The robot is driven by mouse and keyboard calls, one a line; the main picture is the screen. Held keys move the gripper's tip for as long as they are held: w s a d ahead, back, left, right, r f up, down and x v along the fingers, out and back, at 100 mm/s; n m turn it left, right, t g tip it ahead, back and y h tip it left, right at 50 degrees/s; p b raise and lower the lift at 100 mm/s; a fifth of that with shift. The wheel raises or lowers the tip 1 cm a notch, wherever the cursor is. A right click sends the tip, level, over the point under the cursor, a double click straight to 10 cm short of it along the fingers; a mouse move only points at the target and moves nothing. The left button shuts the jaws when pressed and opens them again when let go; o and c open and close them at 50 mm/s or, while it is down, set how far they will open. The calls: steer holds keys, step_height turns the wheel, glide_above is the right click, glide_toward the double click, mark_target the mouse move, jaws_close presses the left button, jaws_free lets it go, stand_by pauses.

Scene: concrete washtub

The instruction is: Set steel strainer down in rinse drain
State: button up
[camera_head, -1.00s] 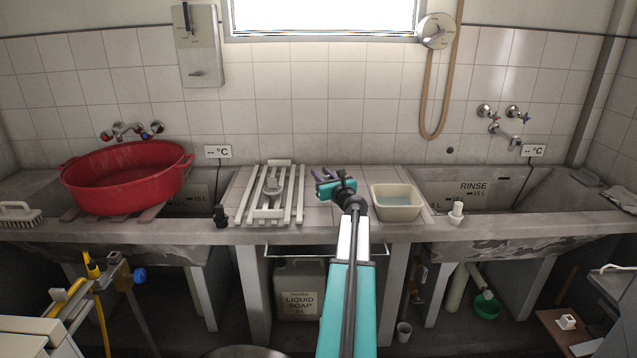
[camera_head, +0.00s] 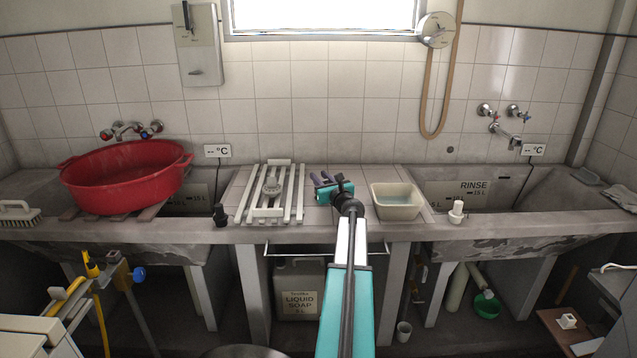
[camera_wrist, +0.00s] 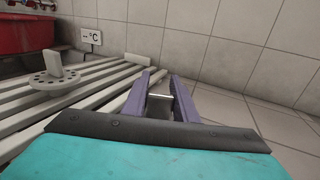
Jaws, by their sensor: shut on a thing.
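My gripper (camera_head: 322,179) is over the tiled ledge between the two basins, just right of the slatted rack. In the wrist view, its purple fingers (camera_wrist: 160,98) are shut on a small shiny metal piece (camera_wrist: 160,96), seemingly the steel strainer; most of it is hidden. The rinse basin (camera_head: 475,188), labelled RINSE, is at the right, apart from my gripper. Its drain is hidden behind the front wall. A grey perforated disc with an upright grip (camera_head: 271,187) lies on the rack and also shows in the wrist view (camera_wrist: 56,77).
A cream tub of water (camera_head: 397,212) stands between my gripper and the rinse basin. The slatted rack (camera_head: 295,205) is at the left. A white stopper-like piece (camera_head: 457,211) stands on the rinse basin's front edge. A red tub (camera_head: 120,190) is far left.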

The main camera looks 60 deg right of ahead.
steer(key=shift+f, duration=0.35)
steer(key=shift+f, duration=0.25)
steer(key=o, duration=1.1)
steer(key=shift+c, duration=0.2)
steer(key=shift+r, duration=0.3)
steer(key=shift+v, duration=6)
steer(key=c, duration=0.4)
steer(key=shift+a, duration=0.15)
